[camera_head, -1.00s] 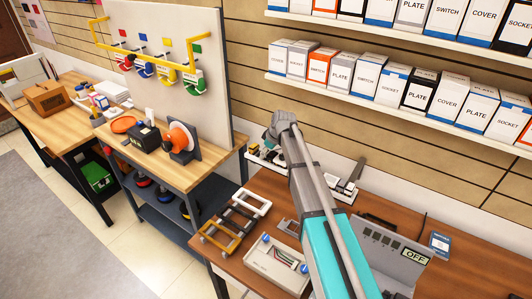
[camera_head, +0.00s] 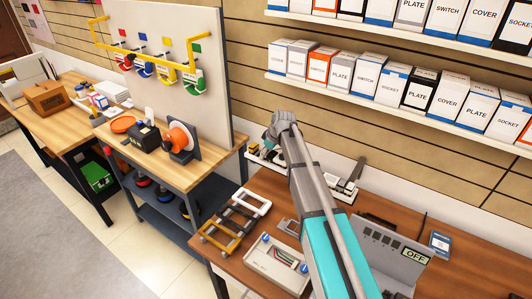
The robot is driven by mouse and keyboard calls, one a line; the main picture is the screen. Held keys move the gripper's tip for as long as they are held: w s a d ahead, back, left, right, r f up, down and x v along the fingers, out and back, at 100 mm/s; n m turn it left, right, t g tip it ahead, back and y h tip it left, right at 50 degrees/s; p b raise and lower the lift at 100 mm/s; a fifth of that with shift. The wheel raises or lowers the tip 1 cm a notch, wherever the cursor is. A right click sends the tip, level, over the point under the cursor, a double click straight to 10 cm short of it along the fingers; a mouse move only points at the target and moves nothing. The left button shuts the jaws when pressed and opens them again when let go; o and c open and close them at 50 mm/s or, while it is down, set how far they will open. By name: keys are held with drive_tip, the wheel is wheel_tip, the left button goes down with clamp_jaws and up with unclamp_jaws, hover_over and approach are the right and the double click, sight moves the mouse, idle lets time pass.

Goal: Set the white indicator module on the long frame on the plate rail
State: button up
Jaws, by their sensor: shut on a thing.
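Several long frames (camera_head: 236,216) in white, dark and yellow lie side by side on the brown table. I cannot tell which of them is the task's long frame, or make out the plate rail. No white indicator module can be singled out. Small dark, white and yellow parts (camera_head: 264,154) sit in a white tray (camera_head: 342,196) along the wall, partly behind my arm. My arm rises from the bottom right, with its grey joint above that tray. My gripper and anything in it are hidden from this view.
A blue-and-white card (camera_head: 440,243) lies at right. Shelves of boxes (camera_head: 400,84) hang above. A wooden bench (camera_head: 180,172) with a pegboard stands left.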

drive_tip(key=o, duration=1)
drive_tip(key=shift+o, duration=0.2)
drive_tip(key=shift+r+p, duration=3.05)
drive_tip(key=s+d+f+m+g+h+b, duration=0.1)
drive_tip(key=s+d+m, duration=0.4)
drive_tip(key=s, duration=1)
drive_tip(key=s+d+f+m+g+h+b, duration=0.1)
drive_tip(key=s+d+m, duration=0.5)
drive_tip(key=s+d, duration=0.6)
drive_tip(key=s+f+h, duration=0.1)
drive_tip(key=s, duration=0.2)
drive_tip(key=shift+s+f+g+h, duration=0.2)
drive_tip(key=shift+f+g+h, duration=0.1)
drive_tip(key=shift+h, duration=0.1)
